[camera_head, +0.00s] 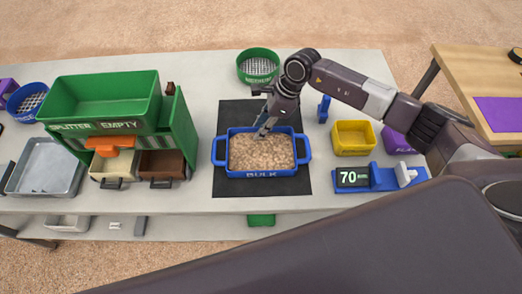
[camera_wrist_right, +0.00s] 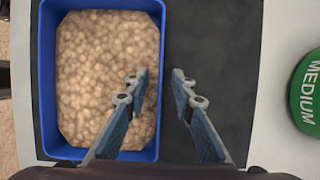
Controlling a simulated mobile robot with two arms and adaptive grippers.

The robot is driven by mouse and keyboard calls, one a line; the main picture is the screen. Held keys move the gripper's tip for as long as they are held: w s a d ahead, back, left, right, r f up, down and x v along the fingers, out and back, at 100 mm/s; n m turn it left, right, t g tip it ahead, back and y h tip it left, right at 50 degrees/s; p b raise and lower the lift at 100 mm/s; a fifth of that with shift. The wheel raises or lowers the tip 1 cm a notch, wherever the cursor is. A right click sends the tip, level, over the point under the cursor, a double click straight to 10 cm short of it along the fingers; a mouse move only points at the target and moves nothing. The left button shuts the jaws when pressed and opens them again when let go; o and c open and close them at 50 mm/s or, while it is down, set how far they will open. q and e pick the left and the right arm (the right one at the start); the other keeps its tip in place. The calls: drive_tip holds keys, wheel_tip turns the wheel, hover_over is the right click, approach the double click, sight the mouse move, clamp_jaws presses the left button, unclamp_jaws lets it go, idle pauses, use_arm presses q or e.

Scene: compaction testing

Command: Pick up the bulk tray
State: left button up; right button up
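The bulk tray (camera_head: 261,174) is a blue tray with side handles and the word BULK on its front, filled with tan granular material. It sits on a black mat (camera_head: 236,109) on the table. My right gripper (camera_head: 266,128) is over the tray's far side in the head view. My left gripper is not in view.
A green splitter (camera_head: 104,98) with pans stands left of the tray. A green sieve (camera_head: 258,66) is behind it. A yellow bin (camera_head: 353,138) and a blue scale reading 70 (camera_head: 383,178) stand to the right. A grey metal tray (camera_head: 46,167) lies at far left.

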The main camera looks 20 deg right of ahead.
drive_tip(key=shift+c, duration=0.4)
clamp_jaws()
drive_tip(key=shift+w+r, duration=0.1)
drive_tip(key=shift+r, duration=0.05)
